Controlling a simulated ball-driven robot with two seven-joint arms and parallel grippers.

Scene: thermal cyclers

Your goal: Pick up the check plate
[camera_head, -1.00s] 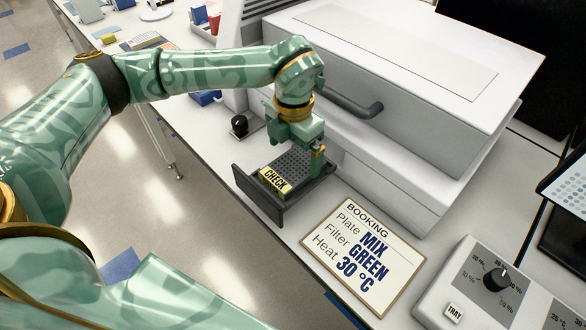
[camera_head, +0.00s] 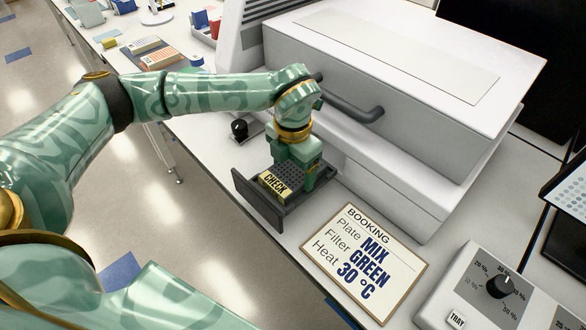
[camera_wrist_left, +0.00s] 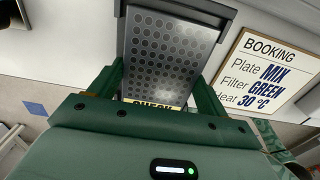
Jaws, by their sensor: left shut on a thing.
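The check plate (camera_head: 287,175) is a dark plate with rows of round wells and a yellow label reading CHECK. It lies in the pulled-out black tray (camera_head: 265,209) at the front of the white machine. My left gripper (camera_head: 298,177) is down over the tray and shut on the check plate. In the left wrist view the plate (camera_wrist_left: 165,55) lies between the two green fingers (camera_wrist_left: 162,95), one at each side, with its label partly hidden by the gripper body. I cannot tell whether the plate is lifted off the tray. My right gripper is not in view.
The white machine (camera_head: 400,90) with a grey handle stands just behind the tray. A booking card (camera_head: 364,262) reads plate MIX, filter GREEN, heat 30 °C. A dial box (camera_head: 490,295) is at the lower right. A black knob (camera_head: 239,129) is left of the tray.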

